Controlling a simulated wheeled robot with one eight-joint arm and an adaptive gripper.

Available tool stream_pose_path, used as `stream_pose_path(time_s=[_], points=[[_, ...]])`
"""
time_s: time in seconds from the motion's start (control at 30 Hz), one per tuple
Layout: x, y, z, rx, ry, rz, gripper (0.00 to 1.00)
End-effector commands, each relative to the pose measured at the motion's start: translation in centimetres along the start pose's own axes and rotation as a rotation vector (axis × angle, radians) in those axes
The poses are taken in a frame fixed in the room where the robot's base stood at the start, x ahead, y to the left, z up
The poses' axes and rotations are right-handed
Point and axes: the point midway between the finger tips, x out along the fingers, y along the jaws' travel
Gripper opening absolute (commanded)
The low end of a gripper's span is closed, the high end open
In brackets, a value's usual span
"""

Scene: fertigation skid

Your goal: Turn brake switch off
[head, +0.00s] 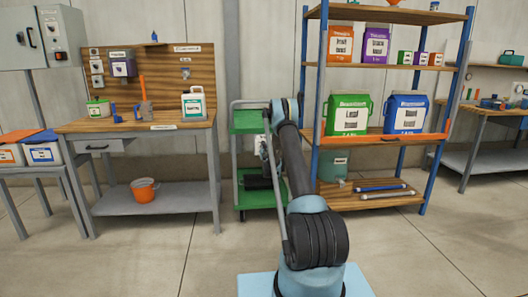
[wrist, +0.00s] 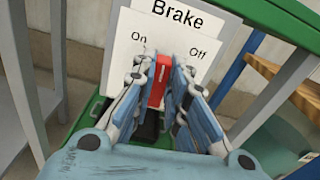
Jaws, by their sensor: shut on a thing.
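The white brake panel (wrist: 188,30) fills the top middle of the wrist view, with "Brake" at the top, "On" at left and "Off" at right. A red switch lever (wrist: 159,82) stands in front of its lower part, between the two words. My gripper (wrist: 158,92) is shut on the red lever, one finger on each side. The fingers hide the lever's sides and part of the panel. In the head view, the panel is on the green cart (head: 248,122), largely hidden behind my arm.
A wooden shelf rack (head: 330,142) with boxes and jugs stands close to the cart's right. A workbench (head: 135,123) with a pegboard stands to its left, with an orange bucket (head: 144,190) below. The floor in front is clear.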

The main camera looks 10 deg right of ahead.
Motion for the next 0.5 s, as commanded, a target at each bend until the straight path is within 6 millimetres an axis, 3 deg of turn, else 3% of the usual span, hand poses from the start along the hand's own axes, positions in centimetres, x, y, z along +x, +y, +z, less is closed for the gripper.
stream_pose_path(time_s=[0.03, 0.5], points=[[-0.07, 0.65, -0.06, 0.046, 0.000, 0.012, 0.00], [-0.03, -0.25, -0.19, 0.490, 0.000, 0.011, 0.00]])
